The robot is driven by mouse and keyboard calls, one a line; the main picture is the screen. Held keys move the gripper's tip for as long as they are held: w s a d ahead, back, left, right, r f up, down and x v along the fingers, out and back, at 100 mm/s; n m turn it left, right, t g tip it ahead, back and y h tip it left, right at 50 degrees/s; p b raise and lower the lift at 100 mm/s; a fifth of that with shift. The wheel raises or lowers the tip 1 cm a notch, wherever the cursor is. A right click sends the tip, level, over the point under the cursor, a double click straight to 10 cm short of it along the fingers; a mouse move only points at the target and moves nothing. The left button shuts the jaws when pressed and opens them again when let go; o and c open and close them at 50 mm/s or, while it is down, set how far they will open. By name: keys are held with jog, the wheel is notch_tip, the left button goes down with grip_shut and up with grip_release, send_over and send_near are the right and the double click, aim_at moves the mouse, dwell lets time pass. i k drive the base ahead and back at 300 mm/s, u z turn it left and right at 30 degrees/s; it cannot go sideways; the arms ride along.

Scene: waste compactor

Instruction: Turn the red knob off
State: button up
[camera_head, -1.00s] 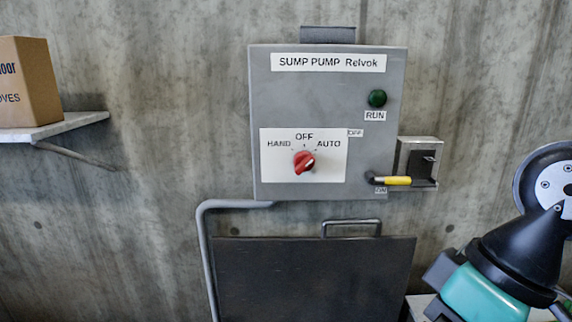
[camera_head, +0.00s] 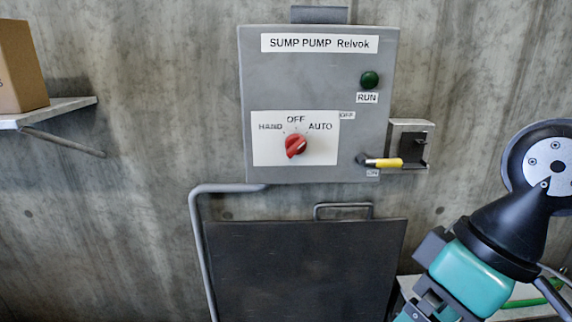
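The red knob (camera_head: 296,145) sits on a white plate (camera_head: 270,153) low on the grey SUMP PUMP panel (camera_head: 310,88). The plate reads HAND at left, OFF at top and AUTO at right. The knob's raised grip slants from lower left to upper right, its upper end toward AUTO. A pale mark shows on it; which end is the pointer is hard to tell. My arm (camera_head: 515,225) shows at the right edge, well apart from the knob. My gripper's fingertips are not seen.
A green RUN lamp (camera_head: 370,80) is on the panel's upper right. A yellow-handled lever switch (camera_head: 386,163) projects beside its lower right. A bent grey pipe (camera_head: 200,240) and a dark board with a handle (camera_head: 300,270) are below. A shelf (camera_head: 60,109) carries a cardboard box (camera_head: 18,70) at left.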

aim_at(295, 144)
jog(key=k, duration=1)
jog(key=z, duration=0.65)
jog(key=i, duration=0.8)
jog(key=u, duration=0.7)
